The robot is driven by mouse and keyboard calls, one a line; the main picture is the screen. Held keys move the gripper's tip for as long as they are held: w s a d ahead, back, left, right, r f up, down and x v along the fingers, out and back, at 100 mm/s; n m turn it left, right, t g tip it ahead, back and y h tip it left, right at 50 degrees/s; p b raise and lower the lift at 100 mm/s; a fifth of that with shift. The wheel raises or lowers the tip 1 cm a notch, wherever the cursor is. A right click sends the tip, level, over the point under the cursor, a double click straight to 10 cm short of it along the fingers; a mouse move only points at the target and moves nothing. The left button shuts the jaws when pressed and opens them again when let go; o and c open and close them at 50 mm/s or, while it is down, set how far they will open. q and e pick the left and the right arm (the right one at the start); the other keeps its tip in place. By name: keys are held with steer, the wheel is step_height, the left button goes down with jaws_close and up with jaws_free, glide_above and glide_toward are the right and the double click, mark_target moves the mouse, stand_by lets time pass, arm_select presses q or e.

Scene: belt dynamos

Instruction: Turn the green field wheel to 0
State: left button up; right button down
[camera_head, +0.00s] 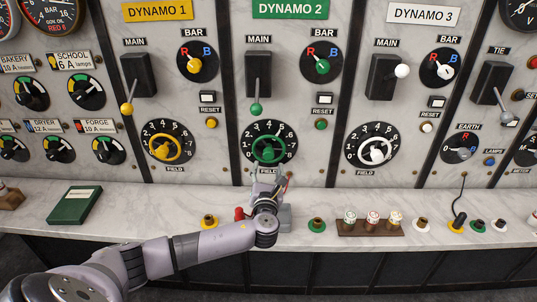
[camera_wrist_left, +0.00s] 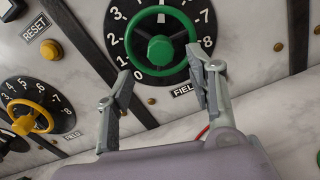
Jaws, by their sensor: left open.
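The green field wheel (camera_head: 267,150) sits on a black dial numbered from 0 to 8 on the Dynamo 2 panel. In the left wrist view the wheel (camera_wrist_left: 160,48) fills the upper middle, with a green hub and rim. The 0 is at the lower left of the dial. I cannot surely tell which number the wheel points to. My left gripper (camera_head: 270,183) is just below the wheel, in front of the panel. In the wrist view its two fingers (camera_wrist_left: 161,82) are spread apart with nothing between them. My right gripper is not in view.
The yellow field wheel (camera_head: 164,148) is to the left and the white one (camera_head: 375,151) to the right. The green main lever (camera_head: 256,108) hangs above. On the ledge are a green book (camera_head: 75,205), a fuse rack (camera_head: 370,229) and several small sockets.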

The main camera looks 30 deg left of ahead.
mark_target(268, 157)
arm_select(q)
steer(key=x, duration=0.6)
steer(key=shift+d+p, duration=0.1)
steer(key=shift+p, duration=0.2)
steer(key=shift+x, duration=0.75)
steer(key=shift+c, duration=0.6)
steer(key=c, duration=1)
steer(key=shift+f, duration=0.1)
